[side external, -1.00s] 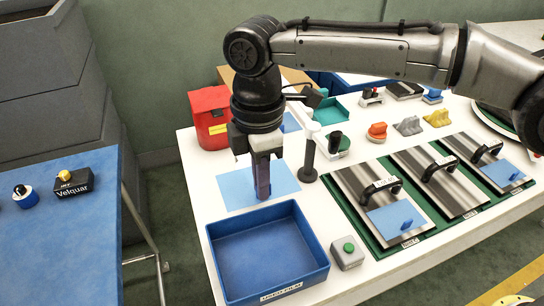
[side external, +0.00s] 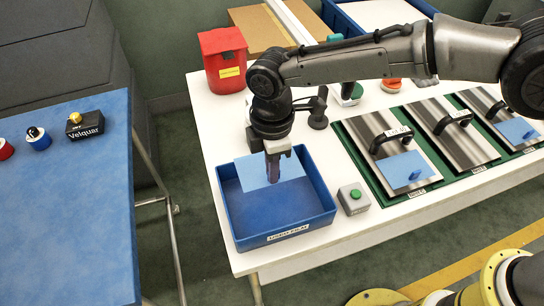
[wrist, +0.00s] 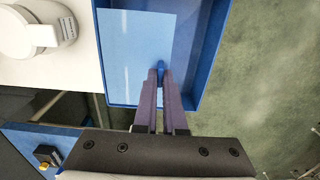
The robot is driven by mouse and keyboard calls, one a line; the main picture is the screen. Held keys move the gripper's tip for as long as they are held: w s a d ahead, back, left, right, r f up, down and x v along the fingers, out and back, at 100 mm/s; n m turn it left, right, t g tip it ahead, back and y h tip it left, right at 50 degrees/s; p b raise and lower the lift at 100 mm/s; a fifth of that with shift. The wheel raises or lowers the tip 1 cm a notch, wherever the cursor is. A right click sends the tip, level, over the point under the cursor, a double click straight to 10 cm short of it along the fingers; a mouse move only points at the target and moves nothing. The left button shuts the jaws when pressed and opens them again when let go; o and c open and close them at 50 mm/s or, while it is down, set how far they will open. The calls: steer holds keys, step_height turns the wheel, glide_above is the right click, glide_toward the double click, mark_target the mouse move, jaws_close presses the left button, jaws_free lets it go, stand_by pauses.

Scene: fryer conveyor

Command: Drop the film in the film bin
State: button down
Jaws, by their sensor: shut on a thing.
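The film is a light blue sheet (side external: 258,172) with a small darker blue tab, which shows in the wrist view (wrist: 161,70). My gripper (side external: 272,176) is shut on the film's tab and holds the sheet over the film bin. The film bin is an open blue tray (side external: 277,238) with a "USED FILM" label on its front. In the wrist view the sheet (wrist: 135,45) lies over the left part of the bin (wrist: 205,60). The exact height of the sheet above the bin floor is hard to tell. The bin floor that shows is bare.
A grey box with a green button (side external: 353,199) stands right of the bin. Steel plates with black handles (side external: 396,160) lie further right, with blue films on some. A red bin (side external: 224,58) stands behind. A blue table (side external: 65,200) is at the left, across a gap.

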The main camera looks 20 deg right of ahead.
steer(key=shift+f, duration=3.65)
steer(key=shift+c, duration=1.8)
jaws_free()
steer(key=shift+r, duration=5.05)
